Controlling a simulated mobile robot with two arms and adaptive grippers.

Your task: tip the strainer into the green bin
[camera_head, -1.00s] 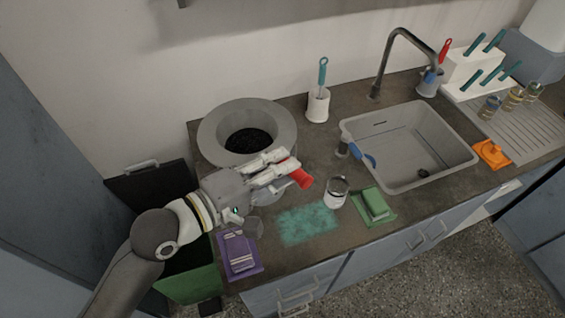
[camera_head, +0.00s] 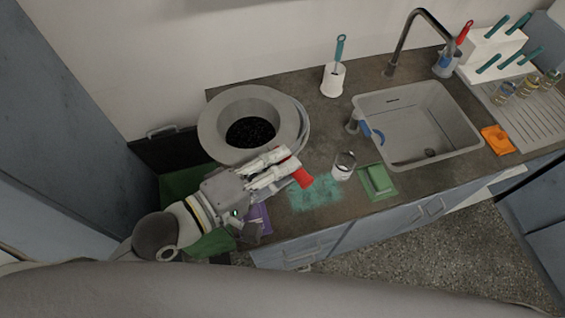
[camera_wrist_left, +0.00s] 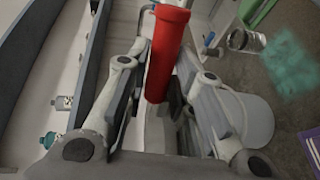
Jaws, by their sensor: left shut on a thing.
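The strainer (camera_head: 215,128) looks like a wide grey round pan with dark grains in its middle. It is at the left end of the counter in the head view, with another grey rim just below and to its right. My left gripper (camera_head: 272,170) is at its lower right, shut on a red handle (camera_head: 303,179). The handle also shows between the fingers in the left wrist view (camera_wrist_left: 165,55). Its join with the pan is hidden by the fingers. The green bin (camera_head: 186,181) stands left of the counter, partly hidden by my arm. My right gripper is not in view.
A purple cloth (camera_head: 260,218) is at the front edge. A white brush holder (camera_head: 333,80) stands at the back, the sink (camera_head: 415,125) to the right.

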